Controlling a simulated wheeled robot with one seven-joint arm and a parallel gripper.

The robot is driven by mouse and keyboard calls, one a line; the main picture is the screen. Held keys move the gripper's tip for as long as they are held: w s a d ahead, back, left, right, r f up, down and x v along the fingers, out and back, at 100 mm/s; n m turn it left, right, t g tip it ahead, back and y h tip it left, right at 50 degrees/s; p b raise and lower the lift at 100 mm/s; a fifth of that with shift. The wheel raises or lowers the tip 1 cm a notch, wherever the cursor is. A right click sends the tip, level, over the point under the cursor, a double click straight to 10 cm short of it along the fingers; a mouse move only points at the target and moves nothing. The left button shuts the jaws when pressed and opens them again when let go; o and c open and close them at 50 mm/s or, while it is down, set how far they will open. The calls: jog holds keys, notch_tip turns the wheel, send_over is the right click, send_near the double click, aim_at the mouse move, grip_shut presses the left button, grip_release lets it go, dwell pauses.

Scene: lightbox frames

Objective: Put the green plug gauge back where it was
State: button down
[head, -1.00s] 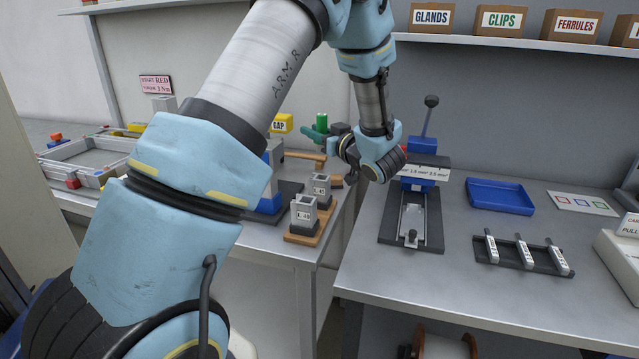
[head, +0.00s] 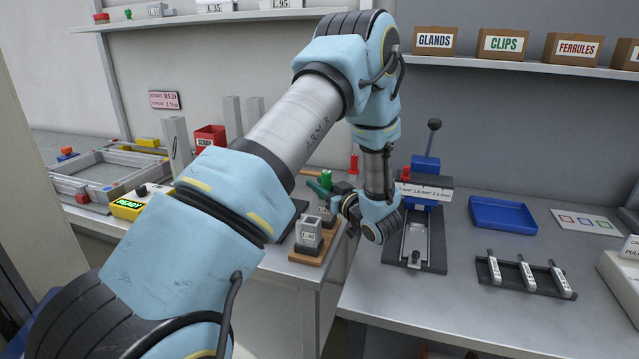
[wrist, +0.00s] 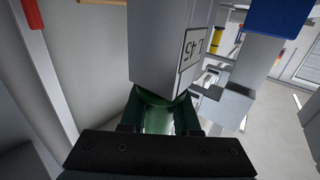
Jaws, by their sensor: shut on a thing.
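My gripper (head: 325,188) is shut on the green plug gauge (head: 325,179), held upright by its green handle. In the wrist view the green handle (wrist: 158,118) sits between my dark fingers. In the head view this block (head: 326,214) stands under my gripper, partly hidden behind the 1.40 block (head: 308,232). Both stand on a wooden base (head: 312,255). I cannot tell how far the gauge is inside the block.
A red upright handle (head: 354,164) shows just right of my gripper. A blue lever press (head: 425,190) stands close on the right. A red scrap bin (head: 209,137) and a yellow READY box (head: 128,208) are left. A blue tray (head: 502,214) lies farther right.

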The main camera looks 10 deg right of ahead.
jog(key=shift+f, duration=0.15)
jog(key=c, duration=0.6)
grip_release()
jog(key=shift+c, duration=0.2)
jog(key=shift+f, duration=0.1)
